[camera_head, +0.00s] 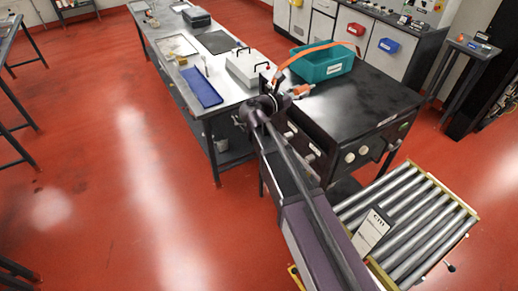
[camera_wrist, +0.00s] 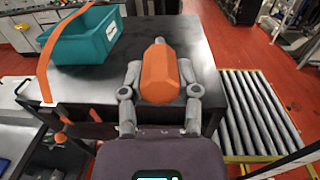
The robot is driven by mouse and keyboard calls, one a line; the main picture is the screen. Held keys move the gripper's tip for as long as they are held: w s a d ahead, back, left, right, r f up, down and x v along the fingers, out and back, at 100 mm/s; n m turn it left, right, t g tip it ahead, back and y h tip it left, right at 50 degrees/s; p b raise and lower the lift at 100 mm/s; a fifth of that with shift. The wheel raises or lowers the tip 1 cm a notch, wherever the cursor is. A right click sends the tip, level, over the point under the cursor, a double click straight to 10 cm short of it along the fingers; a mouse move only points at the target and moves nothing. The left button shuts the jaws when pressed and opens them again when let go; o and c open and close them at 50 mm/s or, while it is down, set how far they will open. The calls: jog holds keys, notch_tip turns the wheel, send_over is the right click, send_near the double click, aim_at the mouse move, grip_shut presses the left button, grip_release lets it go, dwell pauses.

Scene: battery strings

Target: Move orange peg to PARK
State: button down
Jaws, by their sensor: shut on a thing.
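The orange peg (camera_wrist: 160,75) is a blocky orange body with a grey tip. My gripper (camera_wrist: 160,82) is shut on it, with one grey finger on each side, in the wrist view. The grey tip points away from my wrist. In the head view the peg (camera_head: 302,90) shows small and orange at the end of my gripper (camera_head: 290,95), by the left edge of the black-topped cabinet (camera_head: 365,105). I cannot tell its height above that top. No marking reading PARK can be made out.
A teal bin (camera_head: 322,66) stands on the back of the black top. An orange strap (camera_head: 310,52) arches over beside the bin. A white lab table (camera_head: 195,65) with a blue tray (camera_head: 201,88) lies to the left. A roller conveyor (camera_head: 410,225) is at right. Most of the black top is clear.

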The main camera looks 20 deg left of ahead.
jog(key=shift+d, duration=0.15)
jog(key=shift+f, duration=0.1)
jog(key=shift+f+b, duration=0.4)
jog(key=shift+b, duration=0.1)
jog(key=a+f+b, duration=0.5)
jog(key=f+b, duration=0.6)
jog(key=w+a+f+b, duration=0.1)
jog(key=a+f+b, duration=0.4)
jog(key=f+b, duration=0.6)
jog(key=a+f+h+b, duration=0.1)
jog(key=a+f+b, duration=0.4)
jog(key=f+b, duration=0.6)
jog(key=shift+w+f+m+g+b, duration=0.35)
jog(key=shift+w+m+g, duration=0.05)
jog(key=shift+w, duration=0.1)
jog(key=shift+x, duration=2.85)
jog(key=shift+x, duration=1.7)
